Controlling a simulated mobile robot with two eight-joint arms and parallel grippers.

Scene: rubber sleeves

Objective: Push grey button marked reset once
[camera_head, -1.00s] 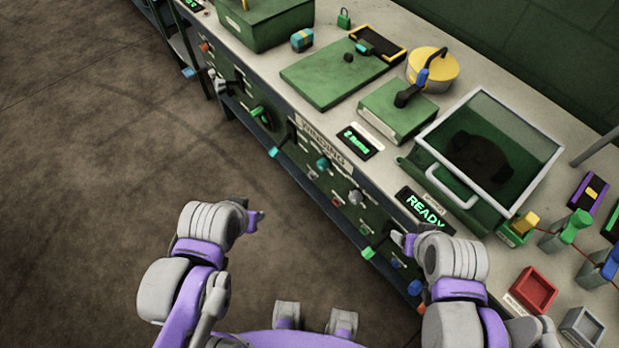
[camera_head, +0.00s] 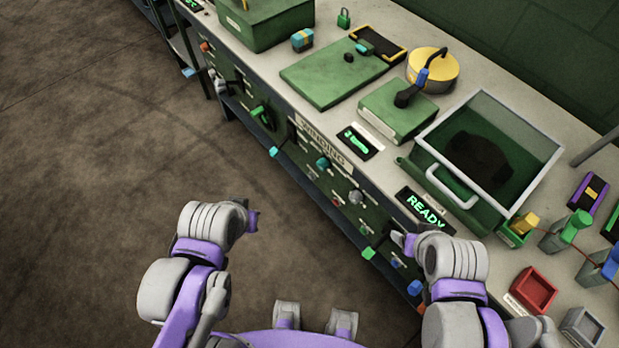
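A green control panel runs along the bench front under a "WINDING" label (camera_head: 322,140). A round grey knob or button (camera_head: 356,197) sits on the panel's right part. Its marking is too small to read, so I cannot tell if it is the reset button. My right gripper (camera_head: 404,241) is close to the panel's right end, to the right of and below the grey control. I cannot tell whether it touches anything. My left gripper (camera_head: 252,221) hangs over the floor, away from the bench. The finger gaps of both are not clear.
Other controls include a teal knob (camera_head: 323,163) and a blue one (camera_head: 414,287). A small green-text display (camera_head: 361,142) and a "READY" display (camera_head: 426,208) lie on the bench top. Floor at left is clear.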

